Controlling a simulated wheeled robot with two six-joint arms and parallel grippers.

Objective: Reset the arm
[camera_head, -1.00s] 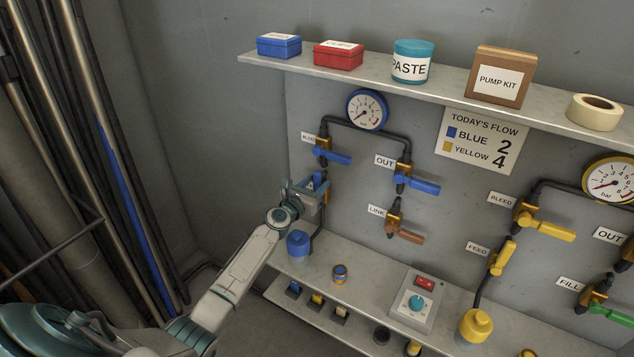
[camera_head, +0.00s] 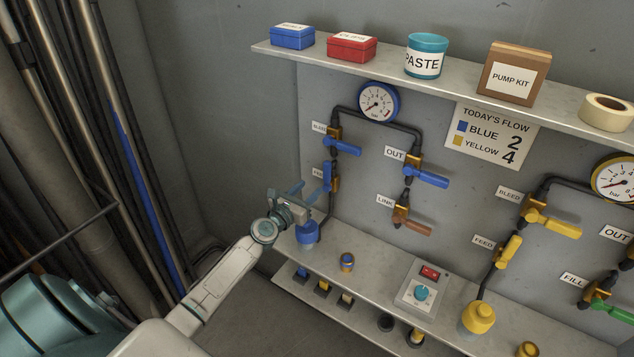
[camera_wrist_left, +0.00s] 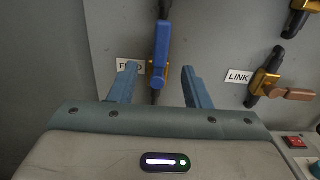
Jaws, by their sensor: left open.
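My left gripper (camera_head: 297,190) is open and empty at the left end of the panel, in front of the blue-handled feed valve. That valve's blue handle (camera_head: 327,176) points upright along its pipe. In the left wrist view my left gripper's two fingers (camera_wrist_left: 159,68) stand apart, with the upright blue handle (camera_wrist_left: 162,48) showing between and beyond them. I see no contact with it. Part of the "FEED" label is hidden behind a finger. My left arm (camera_head: 222,282) reaches in from the lower left. My right gripper is not in view.
A blue capped cylinder (camera_head: 306,233) stands on the lower ledge just below my left gripper. The link valve (camera_head: 401,213) is to the right. An upper shelf (camera_head: 400,72) carries boxes and a paste tin. Pipes (camera_head: 95,150) line the left wall.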

